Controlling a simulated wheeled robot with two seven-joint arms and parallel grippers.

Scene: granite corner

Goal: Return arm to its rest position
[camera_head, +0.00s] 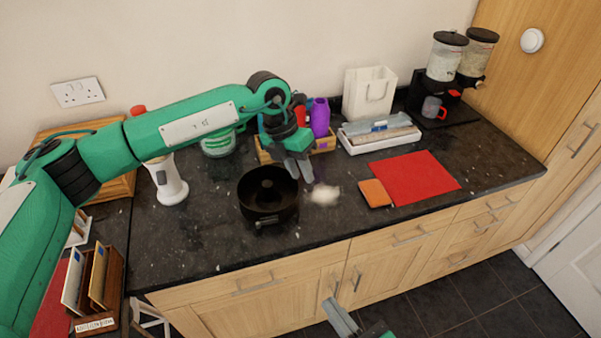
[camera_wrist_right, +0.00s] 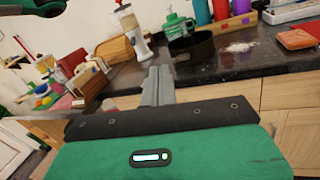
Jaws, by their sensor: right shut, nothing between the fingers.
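My left arm reaches in from the left across the counter in the head view. My left gripper (camera_head: 300,170) hangs above the counter just right of the black pot (camera_head: 268,197). I cannot tell how far apart its fingers are, and nothing shows clearly held in it. My right gripper (camera_head: 338,310) is low in the head view, in front of the cabinet doors and clear of the counter. In the right wrist view my right gripper (camera_wrist_right: 157,86) has its fingers together, shut and empty.
A white powdery pile (camera_head: 325,194) lies beside the pot. An orange sponge-like block (camera_head: 374,193) and a red mat (camera_head: 414,178) lie to its right. A white dispenser (camera_head: 166,182) and a wooden rack (camera_head: 101,285) stand left. Floor (camera_head: 450,300) in front of the cabinets is clear.

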